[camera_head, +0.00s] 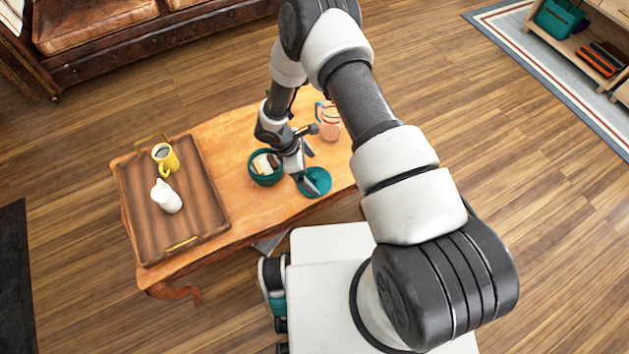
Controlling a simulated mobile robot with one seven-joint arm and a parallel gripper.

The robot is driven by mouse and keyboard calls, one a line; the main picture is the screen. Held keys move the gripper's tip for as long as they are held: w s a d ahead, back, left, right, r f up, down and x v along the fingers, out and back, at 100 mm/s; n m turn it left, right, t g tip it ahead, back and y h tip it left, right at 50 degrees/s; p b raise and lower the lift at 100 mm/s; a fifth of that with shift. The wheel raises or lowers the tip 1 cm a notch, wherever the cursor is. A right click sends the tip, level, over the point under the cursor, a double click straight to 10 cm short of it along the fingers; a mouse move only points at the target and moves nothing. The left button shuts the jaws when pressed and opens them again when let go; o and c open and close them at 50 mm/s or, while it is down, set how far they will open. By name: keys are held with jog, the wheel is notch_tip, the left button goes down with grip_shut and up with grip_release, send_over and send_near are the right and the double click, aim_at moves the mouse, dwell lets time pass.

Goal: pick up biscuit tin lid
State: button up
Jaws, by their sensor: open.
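The biscuit tin lid (319,181) is a teal round disc lying on the wooden table, just right of the tin. My gripper (308,170) is open and directly over the lid, its fingers pointing down and hiding part of it. I cannot tell whether the fingers touch the lid. The open teal biscuit tin (252,177) stands to the left of my gripper, with biscuits (265,163) inside.
A wooden tray (195,213) on the table's left holds a yellow mug (167,158) and a white lidded jar or jug (166,197). A glass jug (330,127) with pinkish contents stands behind my gripper.

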aim_at(314, 175)
jog(key=x, duration=0.3)
jog(key=shift+s+f, duration=0.1)
jog(key=shift+f, duration=0.2)
jog(key=c, duration=0.9)
